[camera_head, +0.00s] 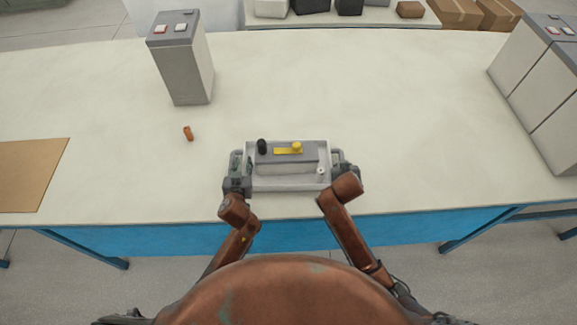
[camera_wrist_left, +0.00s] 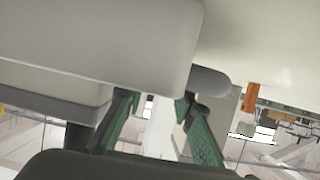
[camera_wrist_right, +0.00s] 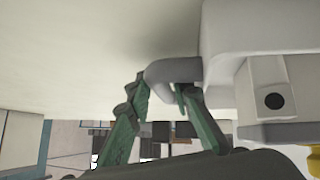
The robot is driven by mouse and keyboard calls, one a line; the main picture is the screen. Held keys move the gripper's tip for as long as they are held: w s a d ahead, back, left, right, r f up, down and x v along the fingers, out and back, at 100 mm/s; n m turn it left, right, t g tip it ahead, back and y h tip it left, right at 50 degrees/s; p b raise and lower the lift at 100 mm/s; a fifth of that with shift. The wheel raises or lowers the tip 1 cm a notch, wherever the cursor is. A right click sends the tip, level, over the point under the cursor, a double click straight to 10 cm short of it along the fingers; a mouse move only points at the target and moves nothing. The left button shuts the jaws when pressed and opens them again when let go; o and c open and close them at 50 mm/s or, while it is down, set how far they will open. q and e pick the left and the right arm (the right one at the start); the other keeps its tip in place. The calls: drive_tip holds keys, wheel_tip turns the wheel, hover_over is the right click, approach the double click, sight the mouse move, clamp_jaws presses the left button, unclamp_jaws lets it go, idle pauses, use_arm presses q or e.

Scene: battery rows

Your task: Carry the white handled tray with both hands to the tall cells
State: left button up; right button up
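The white handled tray (camera_head: 288,184) sits close to the front edge of the bench, with a grey handle at each end. It holds a grey block (camera_head: 285,160) with a yellow part (camera_head: 290,149) and a black knob (camera_head: 262,146). Tall cells (camera_head: 545,85) stand at the right.
A single tall cell (camera_head: 184,62) stands at the back left. A small orange-brown piece (camera_head: 188,133) lies left of the tray. A brown mat (camera_head: 30,175) lies far left. The bench top (camera_head: 420,110) between the tray and the right-hand cells is clear.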

use_arm(q)
drive_tip(key=shift+w+f, duration=0.15)
drive_tip(key=shift+w, duration=0.25)
use_arm(e)
drive_tip(key=shift+w+f, duration=0.25)
drive_tip(key=shift+w, duration=0.05)
drive_tip(key=shift+c, duration=0.2)
use_arm(q)
clamp_jaws()
use_arm(e)
clamp_jaws()
